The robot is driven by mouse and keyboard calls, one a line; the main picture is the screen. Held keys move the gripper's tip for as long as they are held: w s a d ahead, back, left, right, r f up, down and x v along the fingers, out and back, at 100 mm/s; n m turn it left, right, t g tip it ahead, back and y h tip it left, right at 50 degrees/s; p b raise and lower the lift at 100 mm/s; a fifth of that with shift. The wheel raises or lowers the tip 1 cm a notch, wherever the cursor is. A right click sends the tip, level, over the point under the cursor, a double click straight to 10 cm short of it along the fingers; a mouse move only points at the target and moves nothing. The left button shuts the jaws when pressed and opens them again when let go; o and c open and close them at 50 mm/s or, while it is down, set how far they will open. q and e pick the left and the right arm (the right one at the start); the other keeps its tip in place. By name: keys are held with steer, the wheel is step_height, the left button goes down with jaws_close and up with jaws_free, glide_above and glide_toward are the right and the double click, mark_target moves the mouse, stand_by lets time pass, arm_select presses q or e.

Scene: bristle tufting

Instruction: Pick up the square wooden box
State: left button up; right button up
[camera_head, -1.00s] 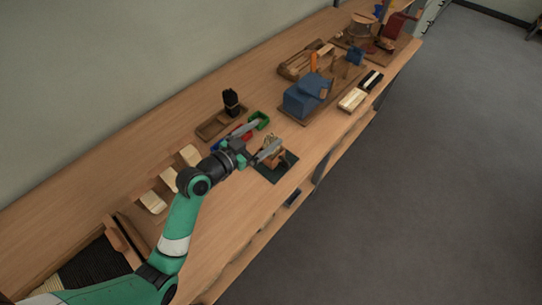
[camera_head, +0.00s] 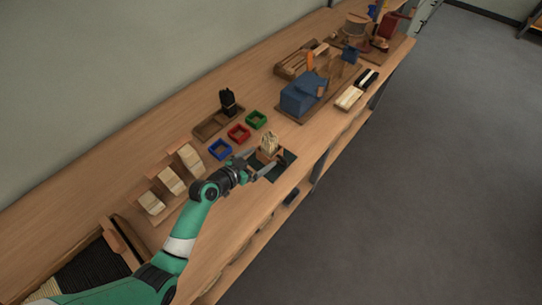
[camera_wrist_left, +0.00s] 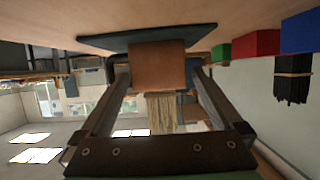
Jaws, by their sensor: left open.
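The square wooden box (camera_head: 262,157) stands on a dark green mat (camera_head: 285,161) near the front edge of the bench, with a bundle of pale bristles (camera_head: 270,142) sticking up out of it. My left gripper (camera_head: 261,163) is open, with one finger on each side of the box. In the left wrist view, which is upside down, the brown box face (camera_wrist_left: 158,67) sits between the two fingers, and the pale bristles (camera_wrist_left: 172,112) hang below it. I cannot tell whether either finger touches the box. My right gripper is not in view.
Small blue (camera_head: 220,149), red (camera_head: 239,133) and green (camera_head: 257,119) bins stand behind the box. A tray (camera_head: 208,130) with a black bristle bundle (camera_head: 228,101) is farther back. Pale blocks in wooden holders (camera_head: 171,180) lie left. A blue machine (camera_head: 303,95) stands right.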

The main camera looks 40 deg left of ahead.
arm_select(q)
steer(key=b+x, duration=0.1)
steer(key=x, duration=0.3)
steer(key=shift+w+d+b, duration=0.1)
steer(key=shift+w+b, duration=0.2)
steer(key=shift+w, duration=0.05)
steer(key=shift+s, duration=0.1)
steer(key=shift+c, duration=0.2)
steer(key=shift+r, duration=0.1)
steer(key=c, duration=1.2)
